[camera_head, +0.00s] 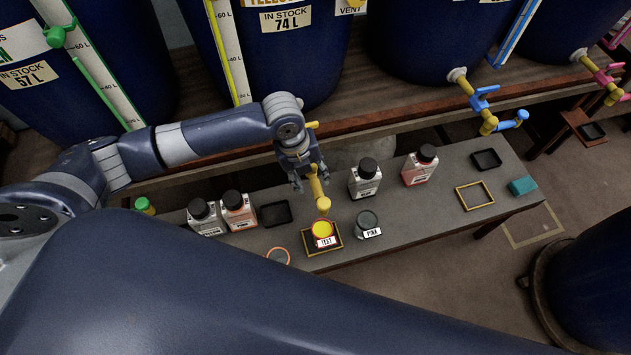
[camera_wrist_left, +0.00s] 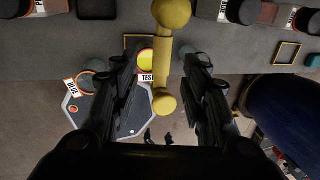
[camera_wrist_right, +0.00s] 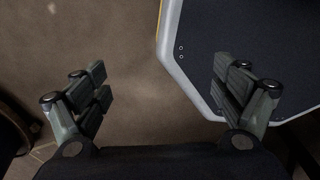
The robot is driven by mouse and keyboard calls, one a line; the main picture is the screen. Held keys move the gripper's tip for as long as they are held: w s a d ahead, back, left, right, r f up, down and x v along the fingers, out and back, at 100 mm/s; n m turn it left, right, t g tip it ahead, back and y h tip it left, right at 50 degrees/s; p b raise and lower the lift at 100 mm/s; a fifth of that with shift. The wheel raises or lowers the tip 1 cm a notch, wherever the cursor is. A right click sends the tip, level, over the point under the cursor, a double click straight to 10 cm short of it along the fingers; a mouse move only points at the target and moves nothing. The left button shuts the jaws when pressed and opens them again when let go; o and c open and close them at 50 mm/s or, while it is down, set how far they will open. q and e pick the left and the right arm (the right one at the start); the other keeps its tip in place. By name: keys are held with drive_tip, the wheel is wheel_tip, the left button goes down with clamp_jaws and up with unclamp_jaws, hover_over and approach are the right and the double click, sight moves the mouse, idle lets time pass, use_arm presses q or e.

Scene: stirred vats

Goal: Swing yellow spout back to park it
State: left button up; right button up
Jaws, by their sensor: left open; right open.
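The yellow spout (camera_head: 319,195) hangs out over the bench, its round end above a cup of yellow labelled TEST (camera_head: 322,230). In the left wrist view the spout (camera_wrist_left: 163,65) runs between the fingers of my left gripper (camera_wrist_left: 160,95), with a gap on both sides. In the head view my left gripper (camera_head: 303,172) is at the spout, open around it. The TEST cup (camera_wrist_left: 146,62) sits in a yellow-edged square tray (camera_head: 308,248). My right gripper (camera_wrist_right: 160,90) is open and empty above bare floor; it is not clear in the head view.
A grey cup labelled PINK (camera_head: 367,225) stands right of the TEST cup. Bottles with black caps (camera_head: 364,182) stand on the grey bench (camera_head: 450,180). Blue (camera_head: 484,105) and pink (camera_head: 606,80) taps project from vats at the right.

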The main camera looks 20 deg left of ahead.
sight(316, 186)
use_arm(q)
drive_tip(key=f, duration=0.2)
drive_tip(key=w+f, duration=0.1)
drive_tip(key=shift+d+f, duration=0.3)
drive_tip(key=shift+f, duration=0.05)
drive_tip(key=shift+w+d+f, duration=0.1)
drive_tip(key=shift+d+f, duration=0.1)
drive_tip(key=shift+f, duration=1.05)
drive_tip(key=c, duration=0.6)
clamp_jaws()
use_arm(e)
drive_tip(key=shift+w+a+r, duration=0.1)
drive_tip(key=shift+w+a, duration=0.05)
drive_tip(key=shift+w, duration=0.3)
